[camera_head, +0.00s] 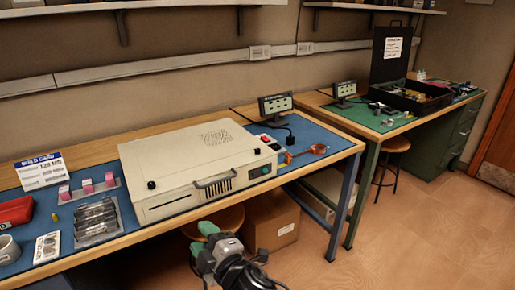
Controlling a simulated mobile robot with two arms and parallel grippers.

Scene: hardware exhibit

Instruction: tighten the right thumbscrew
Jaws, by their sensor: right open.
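A beige computer case (200,150) lies flat on the blue mat of the near workbench, its handle and dark port panel facing me. A black thumbscrew (151,185) sits at the case's left front corner. A small dark knob (276,147) shows near the right end of the case, beside a red part; it is too small to tell how far in it is. My right gripper (203,239) is open and empty, low in front of the bench edge, below and apart from the case. My left gripper is out of view.
Drive trays (96,220), pink blocks (88,187), a red bin (15,212) and a build card (41,171) lie left of the case. An orange tool (305,153) lies to its right. A stool and a cardboard box (271,221) stand below the bench.

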